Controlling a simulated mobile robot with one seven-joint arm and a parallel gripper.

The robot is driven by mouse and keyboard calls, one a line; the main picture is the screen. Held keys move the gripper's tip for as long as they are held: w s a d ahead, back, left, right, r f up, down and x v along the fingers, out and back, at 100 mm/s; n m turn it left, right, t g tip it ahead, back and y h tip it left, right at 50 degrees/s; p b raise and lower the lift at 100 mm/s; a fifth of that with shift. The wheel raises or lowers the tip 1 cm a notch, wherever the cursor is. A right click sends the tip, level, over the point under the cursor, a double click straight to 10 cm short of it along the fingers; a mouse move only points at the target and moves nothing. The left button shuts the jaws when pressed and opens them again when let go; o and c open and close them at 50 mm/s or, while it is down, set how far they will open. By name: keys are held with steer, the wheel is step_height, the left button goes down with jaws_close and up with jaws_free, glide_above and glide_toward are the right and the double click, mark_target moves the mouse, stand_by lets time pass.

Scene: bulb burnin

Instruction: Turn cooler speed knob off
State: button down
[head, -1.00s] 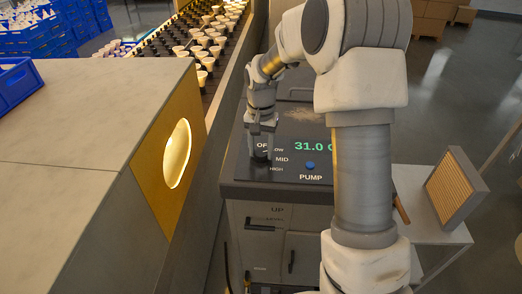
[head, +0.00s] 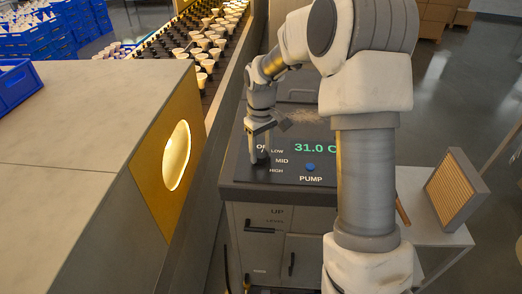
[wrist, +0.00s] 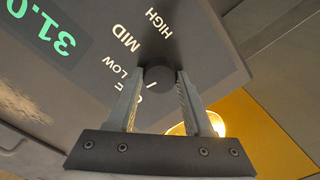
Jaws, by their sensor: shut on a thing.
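The cooler speed knob (wrist: 158,74) is a dark round knob on the cooler's sloped panel (head: 235,172), with OFF, LOW, MID and HIGH printed around it. My gripper (wrist: 160,80) has one finger on each side of the knob and is shut on it. In the head view my gripper (head: 257,160) points down at the panel's left part, and its fingers hide the knob there. A short white mark shows by the knob near the partly covered OFF label in the wrist view. I cannot tell for sure which setting the knob points to.
The green display (head: 314,147) reads 31.0. A blue pump button (head: 310,166) sits to the right of the knob. A conveyor with bulbs (head: 203,58) runs at the left, beside a housing with a glowing round opening (head: 176,155). A side table (head: 432,232) stands right.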

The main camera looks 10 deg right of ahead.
mark_target(261, 154)
steer(key=shift+n, duration=1.2)
steer(key=shift+c, duration=1.4)
jaws_free()
steer(key=shift+r, duration=0.1)
step_height(261, 154, up, 17)
steer(key=shift+r, duration=0.2)
